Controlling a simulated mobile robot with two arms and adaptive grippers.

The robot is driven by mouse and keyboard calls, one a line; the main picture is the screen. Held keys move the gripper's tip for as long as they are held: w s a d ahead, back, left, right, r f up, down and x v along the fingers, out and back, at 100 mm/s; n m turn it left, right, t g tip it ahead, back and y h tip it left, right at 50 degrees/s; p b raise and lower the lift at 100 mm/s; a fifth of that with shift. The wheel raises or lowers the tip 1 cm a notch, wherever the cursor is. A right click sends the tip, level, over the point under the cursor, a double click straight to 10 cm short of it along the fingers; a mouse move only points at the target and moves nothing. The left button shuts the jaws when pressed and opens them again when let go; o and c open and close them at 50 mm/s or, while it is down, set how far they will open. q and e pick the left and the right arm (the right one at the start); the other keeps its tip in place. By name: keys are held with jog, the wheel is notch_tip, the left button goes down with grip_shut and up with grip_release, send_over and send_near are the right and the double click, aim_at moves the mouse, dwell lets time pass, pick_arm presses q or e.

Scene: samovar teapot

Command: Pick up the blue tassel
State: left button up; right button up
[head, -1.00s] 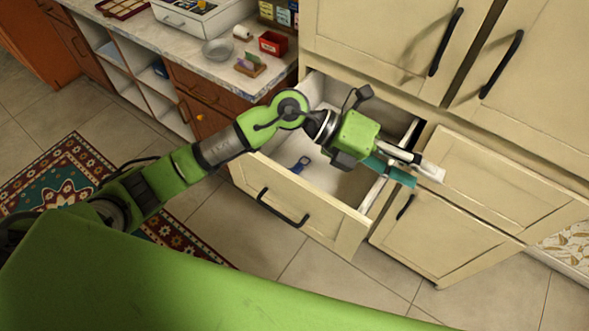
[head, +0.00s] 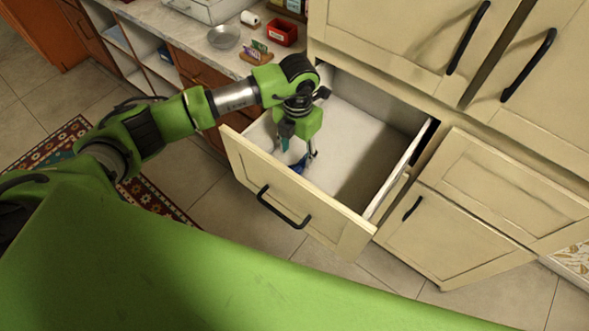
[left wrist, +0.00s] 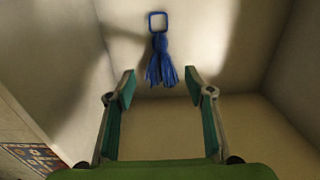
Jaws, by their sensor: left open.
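The blue tassel (left wrist: 160,58) lies on the white floor of the open drawer (head: 375,115). In the left wrist view its square blue loop is at the top and its strands hang toward my fingers. In the head view only part of the tassel (head: 299,167) shows beside my fingers. My left gripper (left wrist: 160,78) is open and points down into the drawer, with the tassel's strands lined up between its fingertips in the left wrist view. In the head view the left gripper (head: 299,154) partly hides the tassel. I cannot tell whether the fingers touch it. My right gripper is not in view.
The drawer's front panel (head: 300,190) with a black handle and its side walls surround the gripper. The drawer's right part is empty. A counter at the back left holds a bowl (head: 223,37), a red box (head: 282,32) and a small card holder (head: 256,53).

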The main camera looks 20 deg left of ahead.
aim_at(294, 170)
pick_arm(q)
jog(key=shift+f, duration=0.4)
jog(key=f+p, duration=0.1)
jog(key=f, duration=0.1)
jog(key=s+f+p, duration=0.1)
jog(key=f, duration=0.1)
jog(key=shift+s+a+f, duration=0.15)
jog(key=shift+f, duration=0.55)
jog(key=c, duration=1.1)
